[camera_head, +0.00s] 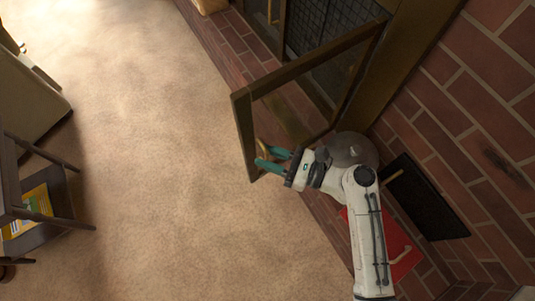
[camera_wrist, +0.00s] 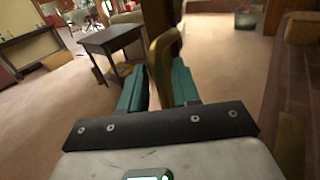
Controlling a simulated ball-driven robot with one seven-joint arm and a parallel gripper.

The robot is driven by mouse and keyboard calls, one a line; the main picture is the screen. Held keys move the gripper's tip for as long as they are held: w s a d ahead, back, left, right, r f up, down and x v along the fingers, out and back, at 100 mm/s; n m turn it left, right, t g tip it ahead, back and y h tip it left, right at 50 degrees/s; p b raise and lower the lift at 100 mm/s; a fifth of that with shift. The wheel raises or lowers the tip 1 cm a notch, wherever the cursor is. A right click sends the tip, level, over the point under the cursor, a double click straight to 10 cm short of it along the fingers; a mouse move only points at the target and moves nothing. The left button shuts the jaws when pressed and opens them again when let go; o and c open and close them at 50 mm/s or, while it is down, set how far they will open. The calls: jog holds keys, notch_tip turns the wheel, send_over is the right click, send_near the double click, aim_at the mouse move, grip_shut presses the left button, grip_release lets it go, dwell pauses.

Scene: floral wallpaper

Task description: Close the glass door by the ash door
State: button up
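The glass door (camera_head: 243,125), a brass-coloured frame around a see-through pane, stands swung open from the fireplace out over the carpet. A small curved handle (camera_head: 262,147) shows near its free side. My gripper (camera_head: 267,158) is at this free side, its two teal fingers apart around or beside the handle. In the wrist view a brass-coloured part (camera_wrist: 163,65) of the door rises between the fingers, closer to the right one; I cannot tell if they touch. The ash door (camera_head: 425,195) is a black plate on the brick wall, right of my arm.
Brick hearth (camera_head: 240,50) runs along the fireplace front. A grey rounded object (camera_head: 352,149) and a red object (camera_head: 400,248) are by my arm. Carpet (camera_head: 160,150) left of the door is clear; a dark side table (camera_wrist: 110,38) stands beyond.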

jog(key=shift+a, duration=0.25)
grip_shut()
dwell(0.4)
